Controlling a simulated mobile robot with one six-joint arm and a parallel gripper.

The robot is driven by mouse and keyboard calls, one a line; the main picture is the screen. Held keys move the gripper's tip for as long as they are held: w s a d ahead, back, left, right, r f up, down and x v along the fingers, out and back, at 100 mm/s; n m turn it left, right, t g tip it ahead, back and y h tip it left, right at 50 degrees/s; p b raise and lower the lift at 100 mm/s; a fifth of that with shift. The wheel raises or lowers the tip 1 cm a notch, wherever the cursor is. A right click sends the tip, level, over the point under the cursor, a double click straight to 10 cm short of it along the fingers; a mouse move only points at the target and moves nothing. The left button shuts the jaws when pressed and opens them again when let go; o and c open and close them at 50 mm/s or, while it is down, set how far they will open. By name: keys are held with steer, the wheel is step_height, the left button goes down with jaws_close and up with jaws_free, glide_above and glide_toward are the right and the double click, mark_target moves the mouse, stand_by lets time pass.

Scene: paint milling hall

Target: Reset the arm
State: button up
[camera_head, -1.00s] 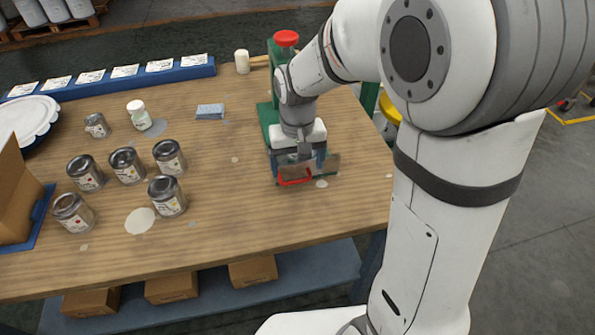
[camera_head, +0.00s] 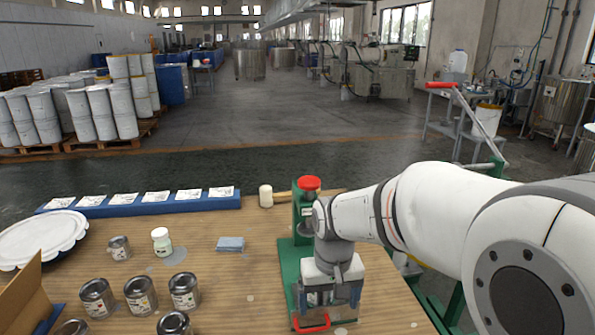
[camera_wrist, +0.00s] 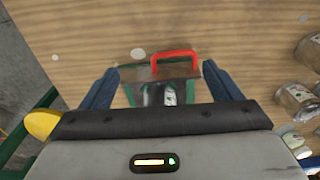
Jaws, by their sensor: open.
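My arm reaches in from the right in the head view. My gripper (camera_head: 327,302) points down over the front part of a green stand (camera_head: 288,262) with a red knob (camera_head: 309,183). In the wrist view my gripper (camera_wrist: 161,76) has its two blue fingers spread wide apart. Below and between them are a dull metal plate with a red handle (camera_wrist: 174,55) and a shiny metal piece with a pale label (camera_wrist: 168,96). Nothing is visibly clamped. My gripper's housing hides much of the stand's base.
Several metal cans (camera_head: 139,295), a white-capped jar (camera_head: 161,241) and a blue cloth (camera_head: 230,244) stand or lie left of the stand. A red-handled lever (camera_head: 464,105) rises at the right.

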steer(key=s+d+r+t+p, duration=0.1)
steer(key=s+d+r, duration=0.1)
steer(key=s+d, duration=0.2)
steer(key=s+d+r+m+t+p, duration=0.1)
steer(key=s+d+r, duration=0.2)
steer(key=s, duration=0.5)
steer(key=shift+s+d+r, duration=0.25)
steer(key=shift+s+d, duration=0.05)
steer(key=shift+d, duration=0.3)
